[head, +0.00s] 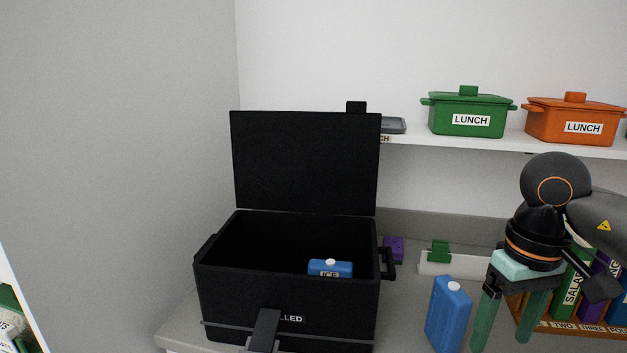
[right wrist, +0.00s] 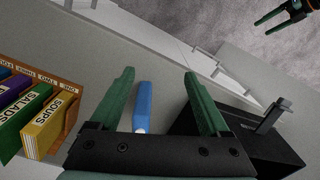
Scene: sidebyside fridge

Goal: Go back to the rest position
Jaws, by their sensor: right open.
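My right gripper (head: 502,335) is open and empty over the counter at the right; its green fingers also show in the right wrist view (right wrist: 159,75). A blue ice pack (head: 448,315) with a white cap stands upright on the counter, just left of the fingers in the head view. In the right wrist view, the blue pack (right wrist: 142,105) shows between the spread fingers, apart from both.
A black cooler (head: 287,290) stands open, its lid (head: 305,165) raised, with a blue ICE pack (head: 330,268) inside. Binders (head: 570,290) sit at the right. A green lunch pot (head: 468,105) and an orange one (head: 572,112) stand on the shelf (head: 500,141) above.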

